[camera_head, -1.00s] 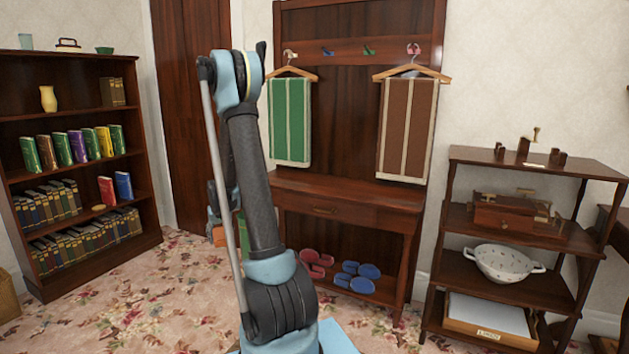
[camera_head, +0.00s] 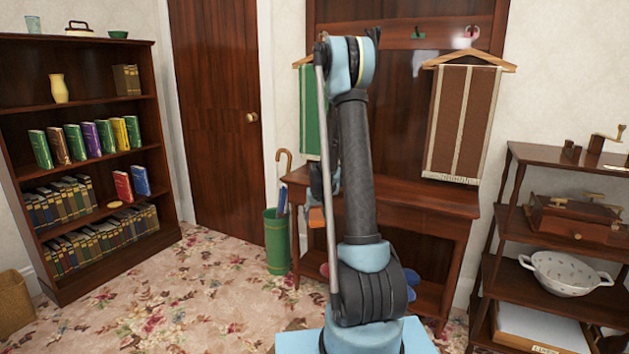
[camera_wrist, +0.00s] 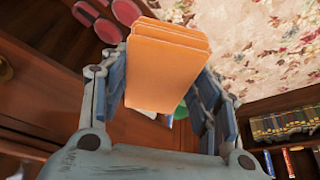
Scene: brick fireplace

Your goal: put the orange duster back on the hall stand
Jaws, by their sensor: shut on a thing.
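The orange duster (camera_wrist: 165,62) is a folded stack of orange cloth, held between the fingers of my gripper (camera_wrist: 160,85) in the wrist view. In the head view only a bit of the duster (camera_head: 317,217) shows, beside my arm; my gripper is mostly hidden behind my arm there. The hall stand (camera_head: 440,196) is dark wood, with a hook panel above, a tabletop with a drawer and a low shelf. My arm stands in front of it and hides its middle. The duster appears in front of the stand, not resting on it; exact distance is unclear.
A brown towel (camera_head: 460,120) and a green towel (camera_head: 309,110) hang on the stand. A green umbrella bin (camera_head: 277,243) stands at its left. A bookcase (camera_head: 85,150) is far left, a shelf unit (camera_head: 510,235) at right. Flowered carpet (camera_head: 200,290) is clear between.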

